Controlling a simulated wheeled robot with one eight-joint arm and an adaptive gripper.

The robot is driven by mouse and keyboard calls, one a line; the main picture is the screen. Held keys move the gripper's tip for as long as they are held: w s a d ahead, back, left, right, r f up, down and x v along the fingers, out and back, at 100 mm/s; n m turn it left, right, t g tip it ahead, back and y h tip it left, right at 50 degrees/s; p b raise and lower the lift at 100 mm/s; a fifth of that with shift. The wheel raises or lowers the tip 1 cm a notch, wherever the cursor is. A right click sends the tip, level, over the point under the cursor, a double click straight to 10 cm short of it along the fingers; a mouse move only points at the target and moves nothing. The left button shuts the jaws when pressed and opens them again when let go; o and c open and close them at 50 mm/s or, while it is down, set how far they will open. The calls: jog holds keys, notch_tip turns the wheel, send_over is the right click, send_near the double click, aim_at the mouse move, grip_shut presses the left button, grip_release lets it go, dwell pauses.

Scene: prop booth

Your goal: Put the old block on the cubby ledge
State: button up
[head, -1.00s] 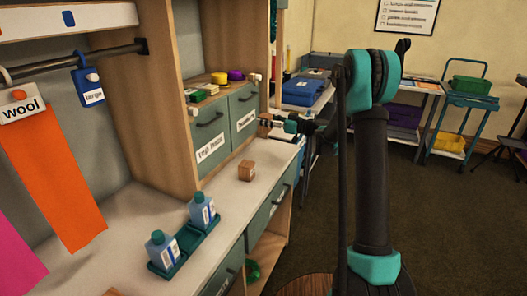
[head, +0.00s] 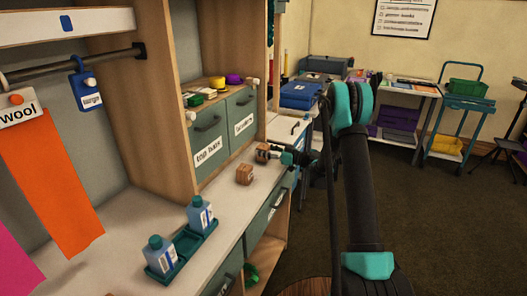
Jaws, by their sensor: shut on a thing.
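My gripper (head: 273,153) is shut on a small brown block (head: 262,152), held over the right end of the white counter, close to the drawer fronts. A second brown wooden block (head: 244,174) sits on the counter just left of and nearer than the held one, apart from it. I cannot tell from their looks which is the old block. A ledge (head: 212,101) runs above two grey-green labelled drawers in the wooden cubby. Several small things lie on it, including a yellow round one (head: 217,83) and a purple one (head: 234,78).
A green tray (head: 188,248) holds two blue bottles on the counter (head: 135,221). An orange cloth (head: 50,185) and blue tag (head: 86,88) hang from a rail at left. A wooden side panel stands left of the drawers. Beyond are tables and a teal cart (head: 466,110).

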jog(key=shift+f, duration=0.1)
jog(key=o, duration=1.2)
jog(key=shift+c, duration=0.2)
